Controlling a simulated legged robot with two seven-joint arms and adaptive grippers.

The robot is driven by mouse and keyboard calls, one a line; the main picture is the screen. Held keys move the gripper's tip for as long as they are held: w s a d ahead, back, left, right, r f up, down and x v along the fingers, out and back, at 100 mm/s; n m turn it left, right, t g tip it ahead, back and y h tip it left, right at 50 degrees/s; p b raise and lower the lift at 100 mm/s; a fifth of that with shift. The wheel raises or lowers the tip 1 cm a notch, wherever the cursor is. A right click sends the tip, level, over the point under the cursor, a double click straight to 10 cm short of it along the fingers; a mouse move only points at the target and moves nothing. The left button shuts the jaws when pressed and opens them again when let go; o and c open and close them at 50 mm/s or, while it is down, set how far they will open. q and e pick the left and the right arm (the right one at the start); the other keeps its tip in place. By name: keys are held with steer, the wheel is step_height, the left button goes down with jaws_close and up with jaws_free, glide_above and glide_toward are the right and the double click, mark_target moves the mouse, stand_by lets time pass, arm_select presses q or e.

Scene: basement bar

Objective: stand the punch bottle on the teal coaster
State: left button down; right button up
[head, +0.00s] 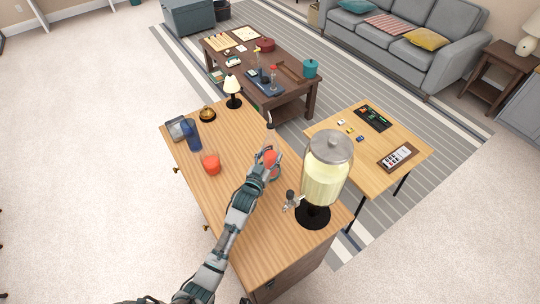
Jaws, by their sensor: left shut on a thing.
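My left gripper (268,154) reaches over the wooden counter and is shut on what looks like the punch bottle (271,164), a red-bodied bottle. A thin neck with a dark top rises above the gripper. The fingers and wrist hide part of the bottle, and I cannot tell whether its base touches the counter. A little teal shows by the bottle's lower right, but I cannot tell whether it is the teal coaster or part of my gripper. My right gripper is not in view.
A large drink dispenser (325,175) stands close to the right of my gripper. The counter's near end is clear.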

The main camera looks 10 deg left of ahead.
arm_select(q)
steer(key=shift+c, duration=2.3)
jaws_free()
steer(key=shift+a, duration=0.1)
steer(key=shift+o, duration=1)
steer(key=shift+a, duration=0.15)
steer(key=shift+a+f, duration=0.1)
steer(key=shift+a, duration=0.4)
steer(key=shift+d, duration=0.1)
steer(key=s+a, duration=0.2)
steer(key=s, duration=0.9)
steer(key=shift+s+p, duration=0.4)
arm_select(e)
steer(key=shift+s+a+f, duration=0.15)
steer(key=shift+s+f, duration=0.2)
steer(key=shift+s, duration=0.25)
arm_select(q)
steer(key=shift+d, duration=0.1)
